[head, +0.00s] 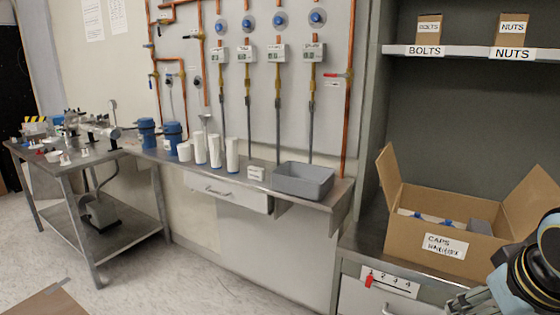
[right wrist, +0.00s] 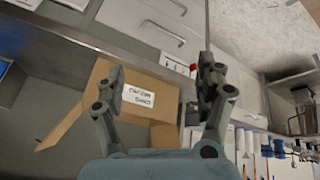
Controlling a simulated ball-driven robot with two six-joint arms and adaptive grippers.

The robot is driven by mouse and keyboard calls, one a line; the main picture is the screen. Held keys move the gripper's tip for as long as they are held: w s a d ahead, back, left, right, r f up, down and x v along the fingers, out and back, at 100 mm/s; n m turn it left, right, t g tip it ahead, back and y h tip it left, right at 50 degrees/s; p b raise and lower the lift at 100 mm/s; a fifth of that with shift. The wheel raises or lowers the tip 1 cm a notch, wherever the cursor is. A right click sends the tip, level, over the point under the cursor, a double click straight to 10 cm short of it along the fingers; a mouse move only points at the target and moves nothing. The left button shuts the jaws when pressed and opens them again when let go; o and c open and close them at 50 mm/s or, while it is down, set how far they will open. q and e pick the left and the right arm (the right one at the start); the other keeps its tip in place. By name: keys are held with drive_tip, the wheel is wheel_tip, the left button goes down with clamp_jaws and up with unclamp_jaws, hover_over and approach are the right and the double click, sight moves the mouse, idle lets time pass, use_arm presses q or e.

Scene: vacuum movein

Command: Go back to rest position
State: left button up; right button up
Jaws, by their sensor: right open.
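My right gripper (head: 466,301) shows at the lower right of the head view, in front of the open cardboard box (head: 420,232). In the right wrist view my right gripper (right wrist: 163,78) has its two fingers spread apart with nothing between them. The same box (right wrist: 165,118) lies beyond the fingers, with its white label showing between them. My left gripper is not in view.
The box holds white items with blue parts, partly hidden by its wall. A grey bin (head: 303,180) and white cylinders (head: 215,150) stand on the middle bench. A metal cart (head: 85,160) stands at left. The floor between is mostly clear.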

drive_tip(key=s+a+f+g+y, duration=0.1)
drive_tip(key=s+f, duration=0.1)
drive_tip(key=s, duration=0.7)
drive_tip(key=s+a+f+g, duration=0.1)
drive_tip(key=s+a+f, duration=0.1)
drive_tip(key=s, duration=0.6)
wheel_tip(320, 180, down, 30)
drive_tip(key=s+d+g+b, duration=0.1)
drive_tip(key=s+d+b, duration=0.15)
drive_tip(key=b, duration=0.25)
drive_tip(key=s+d+f+g+b, duration=0.1)
drive_tip(key=s+f+b, duration=0.2)
drive_tip(key=s+f, duration=1.4)
wheel_tip(320, 180, down, 3)
drive_tip(key=shift+s+d+f+b, duration=0.15)
drive_tip(key=shift+s+d+b, duration=0.05)
drive_tip(key=shift+s+b, duration=0.1)
drive_tip(key=shift+s, duration=0.15)
drive_tip(key=shift+c, duration=0.4)
